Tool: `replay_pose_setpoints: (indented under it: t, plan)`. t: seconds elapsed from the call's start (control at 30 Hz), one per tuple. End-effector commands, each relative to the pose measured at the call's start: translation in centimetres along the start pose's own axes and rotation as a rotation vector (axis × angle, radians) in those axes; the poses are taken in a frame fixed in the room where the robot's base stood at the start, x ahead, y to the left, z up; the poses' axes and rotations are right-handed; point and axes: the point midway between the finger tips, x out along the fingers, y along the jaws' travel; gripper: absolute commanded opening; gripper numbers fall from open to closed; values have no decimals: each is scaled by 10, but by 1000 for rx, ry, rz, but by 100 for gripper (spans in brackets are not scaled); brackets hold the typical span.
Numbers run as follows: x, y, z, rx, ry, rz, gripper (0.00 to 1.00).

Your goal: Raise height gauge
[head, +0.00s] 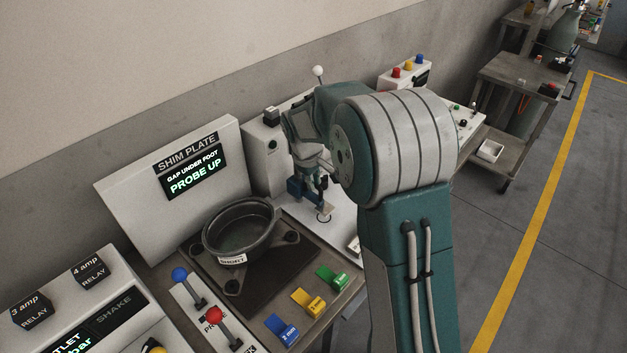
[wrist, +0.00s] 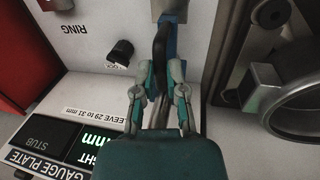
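The height gauge is on the white bench top. In the head view its blue part (head: 296,190) shows below my gripper. In the wrist view I see a blue upright (wrist: 169,45) with a dark curved piece (wrist: 161,48) in front of it. My gripper (wrist: 161,82) has its fingers on either side of the lower end of this dark piece; I cannot tell whether they touch it. In the head view my gripper and arm hide much of the gauge. The gauge plate's display (wrist: 85,145) is lit green, its reading partly cut off.
Blue (head: 188,285) and red (head: 216,320) ball levers and coloured shims (head: 308,303) stand in front. A black knob (wrist: 121,51) is left of my gripper.

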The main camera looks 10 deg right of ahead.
Motion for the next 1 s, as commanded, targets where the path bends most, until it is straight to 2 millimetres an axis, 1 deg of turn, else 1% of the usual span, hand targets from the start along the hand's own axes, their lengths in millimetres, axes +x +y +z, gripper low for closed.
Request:
replay_pose_setpoints:
  t: [0.17, 0.23, 0.27, 0.5, 0.6, 0.73, 1.0]
  plan:
    - [-1, 0, 0, 0, 1, 0, 0]
    - [-7, 2, -1, 1, 3, 2, 0]
    - [-12, 3, -1, 1, 3, 2, 0]
    - [-67, 14, -1, 2, 6, 3, 0]
    - [-83, 17, -1, 1, 6, 3, 0]
    - [-90, 18, 0, 0, 3, 1, 0]
    - [-91, 18, 0, 0, 4, 2, 1]
